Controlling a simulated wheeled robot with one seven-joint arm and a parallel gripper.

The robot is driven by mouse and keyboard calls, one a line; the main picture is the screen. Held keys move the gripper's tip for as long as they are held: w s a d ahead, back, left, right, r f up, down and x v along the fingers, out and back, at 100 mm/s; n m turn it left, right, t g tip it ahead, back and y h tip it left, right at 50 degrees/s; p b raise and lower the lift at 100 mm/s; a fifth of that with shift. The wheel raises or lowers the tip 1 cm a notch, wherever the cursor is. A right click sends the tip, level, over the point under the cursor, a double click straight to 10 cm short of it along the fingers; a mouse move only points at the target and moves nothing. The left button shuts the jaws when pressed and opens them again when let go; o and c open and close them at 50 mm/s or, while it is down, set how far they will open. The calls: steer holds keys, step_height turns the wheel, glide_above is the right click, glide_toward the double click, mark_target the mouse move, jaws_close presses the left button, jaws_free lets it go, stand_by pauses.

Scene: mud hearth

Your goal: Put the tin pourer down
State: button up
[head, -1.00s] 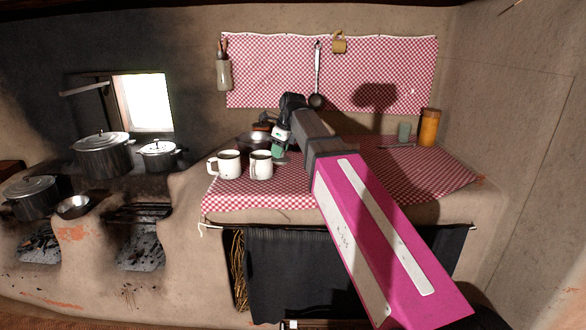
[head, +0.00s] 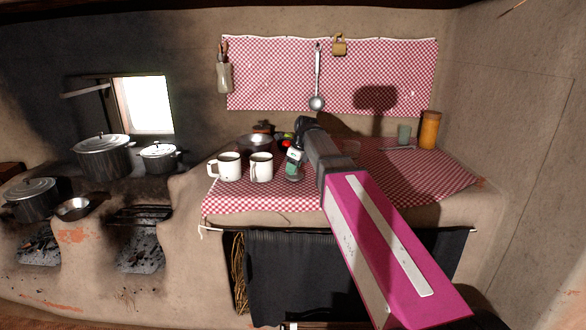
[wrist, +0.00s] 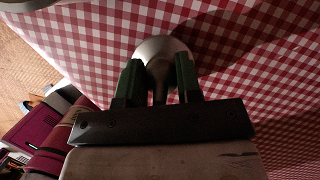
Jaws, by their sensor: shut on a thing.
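The tin pourer (wrist: 165,47) shows in the wrist view as a pale grey, rounded metal thing between the two green fingers of my gripper (wrist: 158,75). My gripper is shut on it. The red-and-white checked cloth (wrist: 245,70) lies below it in that view. In the head view my gripper (head: 293,170) is over the front of the checked cloth (head: 300,200), just right of the white mugs. The pourer is hard to make out there. I cannot tell whether it touches the cloth.
Two white mugs, one at left (head: 228,167) and one at right (head: 261,167), stand close to my gripper's left. A metal bowl (head: 256,144) is behind them, with small red and green items to its right.

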mark_target(301, 176)
steer(key=shift+f, duration=0.15)
steer(key=o, duration=0.9)
steer(key=v, duration=1.2)
steer(key=shift+s, duration=0.1)
